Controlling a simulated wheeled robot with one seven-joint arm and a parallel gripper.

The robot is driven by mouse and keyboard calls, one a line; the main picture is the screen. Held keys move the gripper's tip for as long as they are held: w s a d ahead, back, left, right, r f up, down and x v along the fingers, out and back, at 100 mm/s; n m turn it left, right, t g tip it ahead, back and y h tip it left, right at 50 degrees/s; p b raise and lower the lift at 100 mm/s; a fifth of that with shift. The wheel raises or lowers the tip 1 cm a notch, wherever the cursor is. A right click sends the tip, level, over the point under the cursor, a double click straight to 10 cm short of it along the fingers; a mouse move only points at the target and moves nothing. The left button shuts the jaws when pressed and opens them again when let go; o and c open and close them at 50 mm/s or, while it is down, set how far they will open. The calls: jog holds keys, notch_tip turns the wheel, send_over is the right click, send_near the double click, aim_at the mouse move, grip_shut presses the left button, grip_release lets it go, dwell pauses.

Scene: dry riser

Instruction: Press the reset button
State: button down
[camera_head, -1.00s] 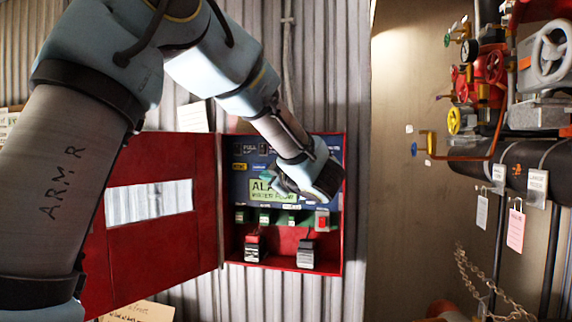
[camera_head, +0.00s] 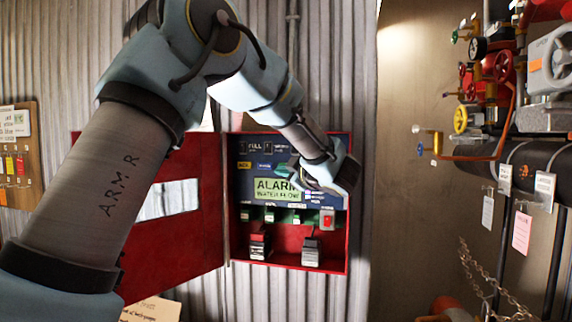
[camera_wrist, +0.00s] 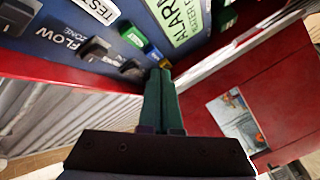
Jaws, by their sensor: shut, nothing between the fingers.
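An open red alarm box (camera_head: 349,240) hangs on the corrugated wall, with a dark blue panel (camera_head: 245,187) inside. The panel carries a lit ALARM / WATER FLOW display (camera_head: 270,190). Below the display is a row of green parts (camera_head: 270,214) and a red button (camera_head: 327,217) at the right. No reset label is readable, so I cannot tell which is the reset button. My gripper (camera_wrist: 163,68) is shut and empty, its tips close to the panel near a black switch (camera_wrist: 133,69) and a green block (camera_wrist: 133,37). Contact cannot be told.
The box's red door (camera_head: 185,240) stands open to the left. Two block-like parts (camera_head: 310,252) sit in the box's bottom. Red pipes and valves (camera_head: 490,70) with hanging tags are on the right. A tool board (camera_head: 18,155) hangs at far left.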

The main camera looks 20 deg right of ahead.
jog(key=shift+w+d+p, duration=0.5)
jog(key=shift+w+d, duration=0.7)
jog(key=shift+w, duration=0.25)
dwell(1.1)
jog(key=shift+w+d, duration=0.3)
jog(key=shift+w+d+p, duration=0.3)
jog(key=shift+w, duration=0.1)
dwell(0.9)
jog(key=shift+s, duration=0.1)
jog(key=shift+s+a+b, duration=0.45)
jog(key=shift+s+a, duration=0.15)
dwell(0.3)
jog(key=shift+s+a+b, duration=0.55)
jog(key=shift+s+a, duration=0.25)
jog(key=shift+s, duration=0.2)
jog(key=shift+s+a+b, duration=0.5)
jog(key=shift+s+a, duration=0.3)
jog(key=shift+s, duration=0.15)
